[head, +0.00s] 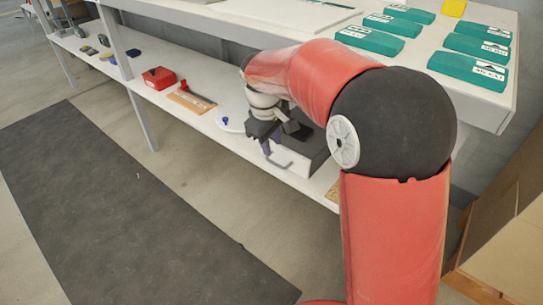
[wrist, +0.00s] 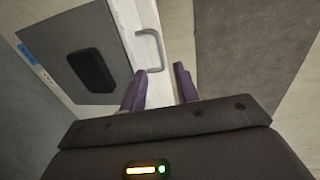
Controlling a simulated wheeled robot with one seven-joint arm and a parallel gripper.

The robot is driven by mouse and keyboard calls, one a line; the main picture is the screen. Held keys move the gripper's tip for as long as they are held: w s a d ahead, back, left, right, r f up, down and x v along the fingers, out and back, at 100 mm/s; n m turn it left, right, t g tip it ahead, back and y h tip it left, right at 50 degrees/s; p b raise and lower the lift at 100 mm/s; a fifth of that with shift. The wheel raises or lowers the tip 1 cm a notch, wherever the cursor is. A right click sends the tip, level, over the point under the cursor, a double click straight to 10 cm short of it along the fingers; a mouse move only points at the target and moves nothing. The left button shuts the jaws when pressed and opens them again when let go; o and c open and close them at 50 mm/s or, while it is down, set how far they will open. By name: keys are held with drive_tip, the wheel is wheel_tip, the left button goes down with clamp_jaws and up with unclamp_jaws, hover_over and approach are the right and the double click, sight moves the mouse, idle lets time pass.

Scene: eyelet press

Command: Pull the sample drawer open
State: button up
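The sample drawer shows in the head view as a pale front (head: 291,168) with a grey bar handle (head: 282,164), on a dark-topped box on the lower shelf. In the wrist view the white drawer front (wrist: 129,25) runs along the box, and its grey handle (wrist: 150,48) stands out from it. No gap between front and box is visible. My gripper (head: 267,148) is beside the handle; in the wrist view its purple fingers (wrist: 160,69) are open and apart. The handle's near end is close to the left fingertip. Contact cannot be told.
A grey box top (wrist: 58,55) carries a black pad (wrist: 92,70). On the lower shelf (head: 140,82), a white dish (head: 232,123), a board (head: 190,100) and a red box (head: 159,77) lie left of the gripper. The worktop (head: 265,12) is above. Cardboard boxes (head: 508,235) stand right.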

sight(275, 163)
drive_tip(key=f, duration=0.4)
drive_tip(key=w+f, duration=0.1)
drive_tip(key=f, duration=0.1)
drive_tip(key=shift+d+f+b, duration=0.2)
drive_tip(key=shift+d+b, duration=0.15)
drive_tip(key=shift+b, duration=0.05)
clamp_jaws()
